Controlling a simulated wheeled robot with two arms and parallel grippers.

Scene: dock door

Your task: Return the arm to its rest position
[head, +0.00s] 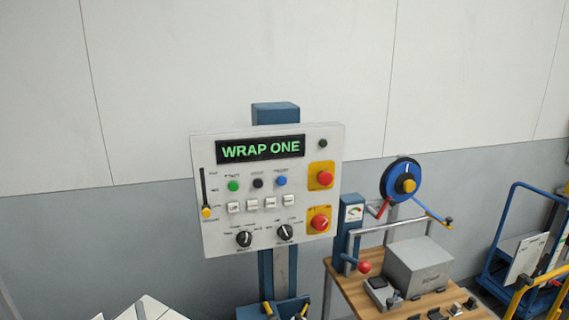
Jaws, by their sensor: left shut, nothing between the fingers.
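My left gripper (148,309) shows only as pale, angular parts at the bottom left of the head view, cut off by the lower edge. It is shut and empty. It is low and to the left of the control panel (222,252), apart from it in the picture. The rest of the left arm is out of frame. My right gripper is not in view.
The panel stands on a blue post (276,113); its display reads "WRAP ONE". A wooden bench (345,290) at right holds a grey box (418,264) and a blue reel (400,170). A blue cart (507,235) stands far right. The wall behind is bare.

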